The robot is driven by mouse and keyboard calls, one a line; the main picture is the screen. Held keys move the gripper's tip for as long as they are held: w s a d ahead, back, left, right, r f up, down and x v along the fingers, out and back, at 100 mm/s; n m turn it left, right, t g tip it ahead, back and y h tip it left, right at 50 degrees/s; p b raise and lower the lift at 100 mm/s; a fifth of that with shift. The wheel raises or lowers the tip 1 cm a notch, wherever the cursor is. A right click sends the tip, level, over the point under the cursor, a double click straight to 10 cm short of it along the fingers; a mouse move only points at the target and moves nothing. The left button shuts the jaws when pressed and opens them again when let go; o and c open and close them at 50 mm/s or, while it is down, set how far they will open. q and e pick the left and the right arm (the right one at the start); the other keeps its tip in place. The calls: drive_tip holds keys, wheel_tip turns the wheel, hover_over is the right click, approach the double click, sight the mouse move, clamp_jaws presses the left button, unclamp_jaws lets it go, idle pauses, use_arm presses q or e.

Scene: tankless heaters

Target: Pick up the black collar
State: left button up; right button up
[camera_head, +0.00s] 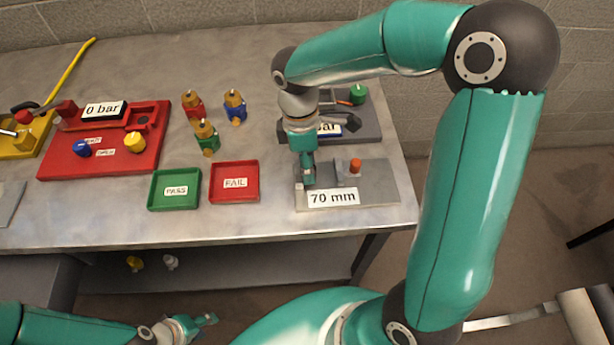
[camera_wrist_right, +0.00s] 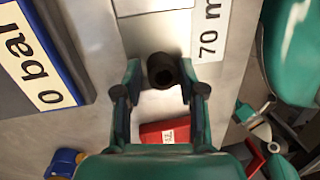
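The black collar (camera_wrist_right: 161,70) is a short dark ring with a hole, at the edge of the grey plate marked 70 mm (camera_head: 375,185). In the right wrist view it sits between the fingertips of my right gripper (camera_wrist_right: 160,72). The fingers stand apart on either side, with a gap at the left one; the right one looks very close. In the head view my right gripper (camera_head: 307,180) points down at the plate's left part, and the collar is hidden there. My left gripper (camera_head: 208,320) is low, in front of the table, holding nothing visible; its opening is unclear.
A green PASS tray (camera_head: 153,203) and a red FAIL tray (camera_head: 215,198) lie left of the plate. Several coloured valves with brass tops (camera_head: 234,107) stand behind them. A grey fixture (camera_head: 372,125) is behind the plate, and a red 0 bar fixture (camera_head: 60,165) is at left.

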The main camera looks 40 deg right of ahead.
clamp_jaws()
drive_tip(key=shift+r, duration=0.1)
idle(0.3)
